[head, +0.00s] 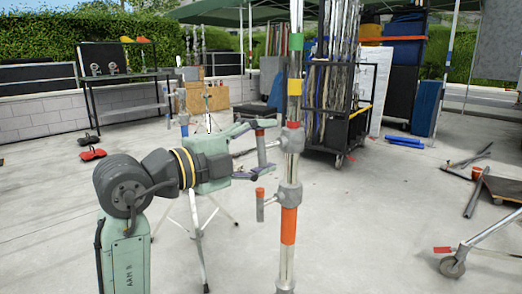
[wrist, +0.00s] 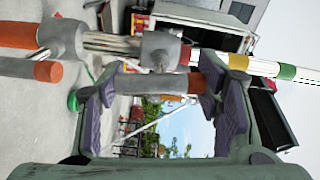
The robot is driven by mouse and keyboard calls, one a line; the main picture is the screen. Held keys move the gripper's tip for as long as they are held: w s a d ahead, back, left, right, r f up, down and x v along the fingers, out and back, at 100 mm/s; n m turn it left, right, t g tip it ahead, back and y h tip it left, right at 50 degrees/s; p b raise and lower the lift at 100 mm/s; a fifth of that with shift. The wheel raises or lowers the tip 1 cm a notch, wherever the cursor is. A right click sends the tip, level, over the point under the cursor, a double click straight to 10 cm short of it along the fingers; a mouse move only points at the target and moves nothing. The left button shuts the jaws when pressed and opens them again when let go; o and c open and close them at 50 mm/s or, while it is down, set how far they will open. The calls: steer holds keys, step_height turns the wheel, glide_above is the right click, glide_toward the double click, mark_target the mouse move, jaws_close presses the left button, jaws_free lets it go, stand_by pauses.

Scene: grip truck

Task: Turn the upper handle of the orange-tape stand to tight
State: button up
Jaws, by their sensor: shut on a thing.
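The orange-tape stand is an upright metal pole with a wide orange band (head: 288,226). Its upper handle (head: 261,150) is a short grey bar with an orange end, hanging vertically left of the upper collar (head: 292,138). My gripper (head: 257,147) reaches it from the left, one finger at its top end and one at its bottom end. In the wrist view the handle (wrist: 145,84) spans between the purple finger pads, its orange end (wrist: 188,83) at the right pad. The lower handle (head: 260,210) hangs free below; it also shows in the wrist view (wrist: 25,70).
Green (head: 296,42) and yellow bands mark the pole higher up. A black cart of poles (head: 335,135) stands behind at right. A tripod stand (head: 197,235) is behind my arm. A wheeled base (head: 452,266) is at front right. The concrete floor at left is largely clear.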

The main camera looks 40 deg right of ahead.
steer(key=o, duration=1.2)
steer(key=a, duration=1.2)
steer(key=shift+w, duration=0.1)
